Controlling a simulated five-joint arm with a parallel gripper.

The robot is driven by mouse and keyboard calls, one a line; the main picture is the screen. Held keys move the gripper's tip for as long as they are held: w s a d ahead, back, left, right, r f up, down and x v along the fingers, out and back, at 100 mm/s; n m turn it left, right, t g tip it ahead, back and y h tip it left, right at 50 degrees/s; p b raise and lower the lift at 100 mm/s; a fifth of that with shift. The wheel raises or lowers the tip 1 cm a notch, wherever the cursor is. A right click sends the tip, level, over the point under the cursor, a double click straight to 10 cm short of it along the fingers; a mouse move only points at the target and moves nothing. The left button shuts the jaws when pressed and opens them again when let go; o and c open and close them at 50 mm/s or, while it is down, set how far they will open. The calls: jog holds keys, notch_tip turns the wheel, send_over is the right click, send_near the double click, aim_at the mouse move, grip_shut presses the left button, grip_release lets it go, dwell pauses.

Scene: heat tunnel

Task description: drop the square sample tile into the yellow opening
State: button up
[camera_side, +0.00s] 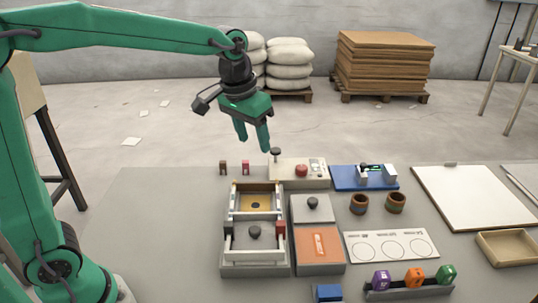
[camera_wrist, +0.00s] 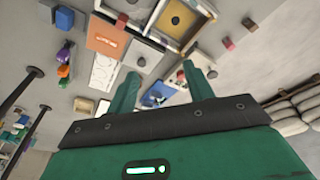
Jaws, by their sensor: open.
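My gripper (camera_side: 254,143) is open and empty, raised above the far side of the table. Its two green fingers also show in the wrist view (camera_wrist: 160,72). A yellow opening (camera_side: 243,206) with a dark spot in it lies in a pale frame on the table, nearer than my gripper; it also shows at the top of the wrist view (camera_wrist: 183,12). A square grey piece with a dark knob (camera_side: 322,214) lies right of the frame; it also shows in the wrist view (camera_wrist: 152,59). I cannot tell for sure whether this is the sample tile.
A second pale frame with a dark knob (camera_side: 255,232) adjoins the yellow opening in front. An orange plate (camera_side: 303,243) lies to its right. A red button box (camera_side: 301,170), a blue device (camera_side: 365,183) and two brown cups (camera_side: 359,204) stand further back. The table's left part is clear.

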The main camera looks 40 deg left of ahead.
jog(key=w+d+f+g, duration=0.1)
jog(key=w+d+f, duration=0.35)
jog(key=w, duration=0.35)
jog(key=g, duration=0.2)
send_over(313, 199)
jog(key=f, duration=0.7)
jog(key=shift+s+a+f, duration=0.15)
jog(key=shift+s, duration=0.05)
jog(key=shift+w+f, duration=0.1)
jog(key=shift+f, duration=1.4)
jog(key=shift+d+f, duration=0.2)
jog(key=shift+f, duration=2.4)
